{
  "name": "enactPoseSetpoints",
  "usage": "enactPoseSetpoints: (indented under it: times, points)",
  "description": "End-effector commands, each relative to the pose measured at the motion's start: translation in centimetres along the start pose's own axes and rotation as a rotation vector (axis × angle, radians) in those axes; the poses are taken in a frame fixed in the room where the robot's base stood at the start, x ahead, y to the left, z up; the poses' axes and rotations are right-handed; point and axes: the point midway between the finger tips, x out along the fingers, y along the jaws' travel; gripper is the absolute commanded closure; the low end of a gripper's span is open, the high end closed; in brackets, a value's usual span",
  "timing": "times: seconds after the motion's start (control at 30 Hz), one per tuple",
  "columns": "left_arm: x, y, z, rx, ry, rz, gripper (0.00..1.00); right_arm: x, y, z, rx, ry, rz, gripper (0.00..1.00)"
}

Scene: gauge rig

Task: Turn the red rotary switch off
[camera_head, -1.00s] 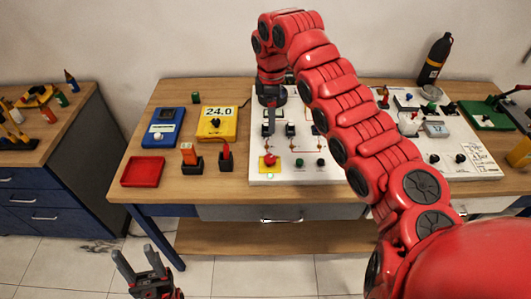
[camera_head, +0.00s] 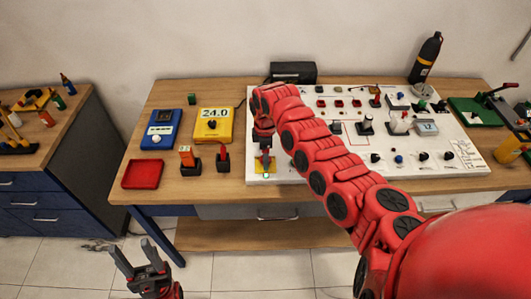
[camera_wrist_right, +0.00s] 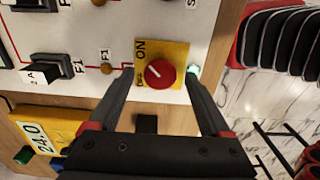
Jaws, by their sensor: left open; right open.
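The red rotary switch (camera_wrist_right: 160,73) sits on a yellow plate marked ON and OFF, at the front left corner of the white panel (camera_head: 345,130). Its white mark points toward the upper left in the right wrist view; I cannot tell exactly which label it meets. My right gripper (camera_wrist_right: 158,78) is open, with one finger on each side of the knob and a gap at both sides. In the head view the right gripper (camera_head: 265,162) hides most of the knob; the yellow plate's edge shows. My left gripper (camera_head: 136,254) is open and empty, low in front of the table.
A small green lamp (camera_wrist_right: 193,70) glows beside the yellow plate. Left of the panel stand a yellow meter (camera_head: 213,125) reading 24.0, a blue meter (camera_head: 162,128), a red tray (camera_head: 143,174) and two small holders. Other switches and knobs cover the panel further right.

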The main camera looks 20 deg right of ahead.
Motion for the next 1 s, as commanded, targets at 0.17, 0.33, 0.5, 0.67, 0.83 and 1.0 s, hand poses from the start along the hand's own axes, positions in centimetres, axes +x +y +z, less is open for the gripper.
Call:
enactPoseSetpoints:
  times: [0.17,0.33,0.5,0.67,0.83,1.0]
  points:
    - [0.10,0.00,-0.02,0.000,0.000,0.000,0.46,0.44,-0.03,0.02,0.000,0.000,-0.001,0.18]
    - [0.08,-0.01,-0.02,0.000,0.000,0.000,0.46,0.42,-0.01,0.02,0.001,0.000,0.000,0.22]
    - [0.08,0.00,-0.01,0.000,0.000,0.000,0.46,0.40,-0.01,0.01,0.001,0.000,0.000,0.53]
    - [0.08,0.00,-0.02,0.000,0.000,0.000,0.46,0.39,-0.01,0.02,0.001,0.000,0.000,0.81]
    - [0.08,-0.01,-0.01,0.000,0.000,0.000,0.46,0.38,0.00,0.02,0.001,0.000,0.000,1.00]
    - [-0.11,0.01,0.02,0.000,0.000,0.000,0.46,0.41,0.02,0.05,-0.014,0.000,0.000,1.00]
